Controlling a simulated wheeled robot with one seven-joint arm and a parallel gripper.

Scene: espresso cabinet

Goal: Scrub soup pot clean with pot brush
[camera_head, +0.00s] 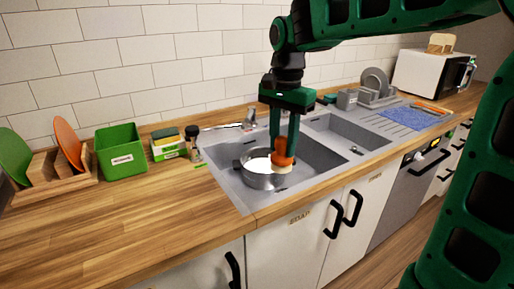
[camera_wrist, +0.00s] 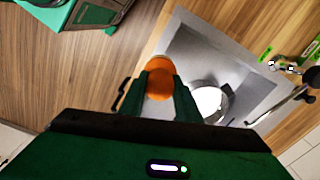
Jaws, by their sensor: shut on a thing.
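The soup pot (camera_head: 262,182) is a silvery round pot with dark side handles, standing in the left basin of the sink (camera_head: 228,184). It looks white inside. My gripper (camera_head: 285,142) points down over the right side of the pot. It is shut on the pot brush (camera_head: 283,155), which has an orange grip and a pale lower end. The brush's lower end overlaps the pot's right rim in the head view; I cannot tell whether they touch. In the wrist view the orange brush (camera_wrist: 160,84) sits between the fingers, and the pot (camera_wrist: 210,100) lies to its right, partly hidden.
A tap (camera_head: 248,120) stands behind the basin. A green bin (camera_head: 121,150), a sponge box (camera_head: 168,143) and a small jar (camera_head: 194,143) stand left of the sink. A dish rack (camera_head: 376,90) and blue mat (camera_head: 410,116) are at the right. The front left counter is clear.

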